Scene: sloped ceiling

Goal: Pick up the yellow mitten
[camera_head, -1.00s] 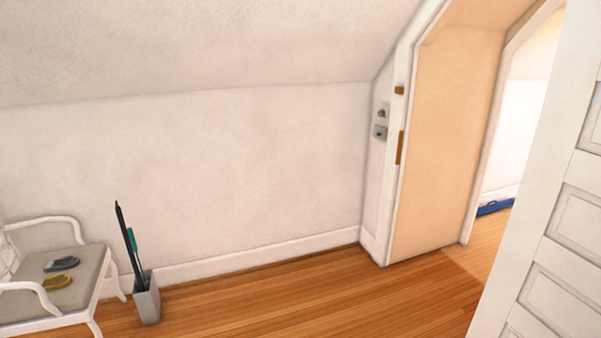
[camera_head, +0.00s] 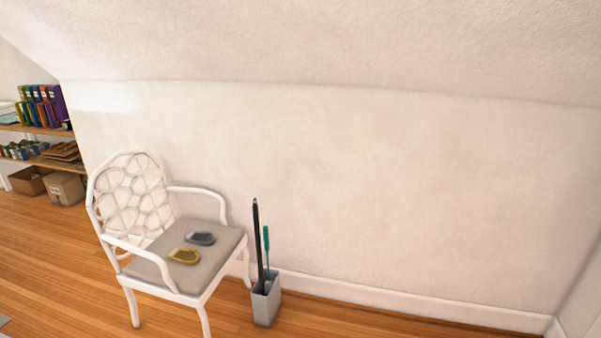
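The yellow mitten (camera_head: 184,256) lies flat on the grey seat of a white armchair (camera_head: 160,268), toward the seat's front side. A grey mitten (camera_head: 201,238) lies just behind it on the same seat, close beside it. Neither of my grippers shows in the head view.
A grey umbrella stand (camera_head: 266,304) with a black and a teal umbrella stands right of the chair against the white wall. Shelves with binders (camera_head: 42,106) and cardboard boxes (camera_head: 66,189) are at the far left. Wooden floor (camera_head: 60,275) is open left of the chair.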

